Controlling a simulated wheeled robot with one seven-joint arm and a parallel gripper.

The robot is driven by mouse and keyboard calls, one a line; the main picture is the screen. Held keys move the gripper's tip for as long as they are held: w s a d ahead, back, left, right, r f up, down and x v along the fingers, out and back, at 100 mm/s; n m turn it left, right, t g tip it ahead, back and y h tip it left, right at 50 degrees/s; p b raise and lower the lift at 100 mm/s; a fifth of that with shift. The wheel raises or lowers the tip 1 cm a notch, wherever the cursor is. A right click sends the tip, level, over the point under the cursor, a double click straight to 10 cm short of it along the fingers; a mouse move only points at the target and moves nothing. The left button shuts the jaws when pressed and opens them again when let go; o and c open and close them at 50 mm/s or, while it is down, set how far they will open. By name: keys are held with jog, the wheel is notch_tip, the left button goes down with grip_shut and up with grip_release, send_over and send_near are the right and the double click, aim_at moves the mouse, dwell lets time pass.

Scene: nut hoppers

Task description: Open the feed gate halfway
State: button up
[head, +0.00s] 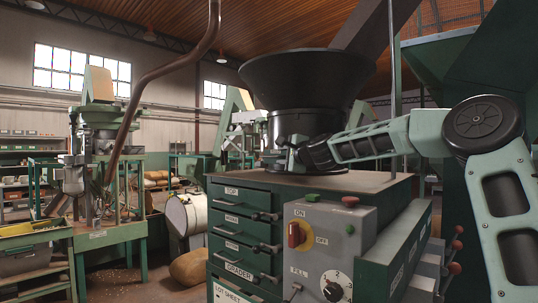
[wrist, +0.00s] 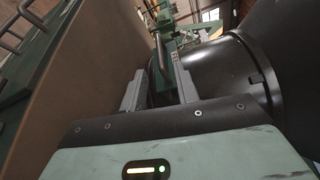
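The black feed hopper (head: 305,80) stands on top of the green grader cabinet (head: 235,205) in the head view. My arm reaches in from the right to the hopper's base, where my gripper is small and hard to make out. In the wrist view my gripper (wrist: 160,76) has its two grey fingers apart. A grey metal bar (wrist: 161,52) shows beyond and between the fingertips; I cannot tell whether it is the feed gate's handle. No grip on it shows. The hopper's dark body (wrist: 222,68) is just right of the fingers.
A control box (head: 325,245) with a red switch, a dial and a fill lever is on the cabinet's front. Drawers with handles line its left side. The brown cabinet top (wrist: 85,75) is close on the left in the wrist view. Another green machine (head: 100,130) stands at left.

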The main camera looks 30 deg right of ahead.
jog(key=w+p, duration=0.2)
jog(key=w, duration=0.2)
jog(key=w+p, duration=0.1)
jog(key=w, duration=0.3)
jog(key=shift+w+d+f+p, duration=0.1)
jog(key=shift+w+f+p, duration=0.1)
jog(key=shift+w+p, duration=0.15)
jog(key=shift+w+f, duration=0.2)
jog(key=shift+w, duration=0.6)
grip_shut()
